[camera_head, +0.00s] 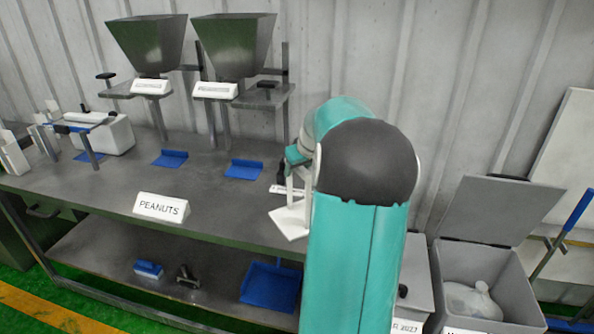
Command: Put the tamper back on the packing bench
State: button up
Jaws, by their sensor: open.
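The packing bench (110,192) is a long dark grey table with a PEANUTS sign (162,207) at its front edge. My arm, teal with a dark joint cover, reaches over the bench's right end and hides much of it. My gripper (297,178) is partly hidden behind the arm, low over the right end of the bench, and is open. A small dark upright object (281,172) stands close beside it on the left; I cannot tell whether it is the tamper. A dark, handled object (187,275) lies on the lower shelf; its identity is unclear too.
A white plate (291,221) lies at the bench's right end. A blue dustpan (268,285) is on the lower shelf. An open grey bin (452,280) with a bag stands right.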

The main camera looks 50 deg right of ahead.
jog(key=v, duration=1.1)
jog(key=w+a+r+n, duration=0.1)
jog(key=w+a+n, duration=0.15)
jog(key=a, duration=2.25)
jog(key=s+a+f, duration=0.2)
jog(key=s+a, duration=0.2)
jog(key=a, duration=0.3)
jog(key=s+a+f+n+y, duration=0.1)
jog(key=s+a, duration=0.2)
jog(key=a, duration=0.4)
jog(key=s+a+f+n+y, duration=0.1)
jog(key=s+a+f, duration=0.1)
jog(key=s+a, duration=0.2)
jog(key=a, duration=0.3)
jog(key=shift+s+a+f, duration=0.3)
jog(key=shift+s, duration=0.05)
jog(key=shift+c, duration=0.3)
jog(key=shift+c, duration=0.7)
